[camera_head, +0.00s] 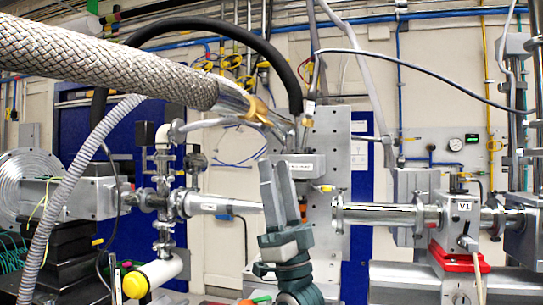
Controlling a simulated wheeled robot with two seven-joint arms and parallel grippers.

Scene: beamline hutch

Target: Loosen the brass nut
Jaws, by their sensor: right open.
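The brass nut (256,107) is a gold-coloured fitting at the end of the thick braided hose (110,62), which comes in from the upper left. A silver collar (232,98) lies just before the nut, and thin metal parts continue past it to the lower right. My right gripper (275,166) points upward below and slightly right of the nut. Its two grey fingers are apart with nothing seen between them, and they do not appear to touch the nut. My left gripper is not in view.
A black hose (240,32) arches above the nut. A grey block (302,163) on an upright perforated plate (328,130) stands close behind my fingers. Beam pipes (385,214) lie to the right, and a ribbed grey hose (75,180) hangs at left.

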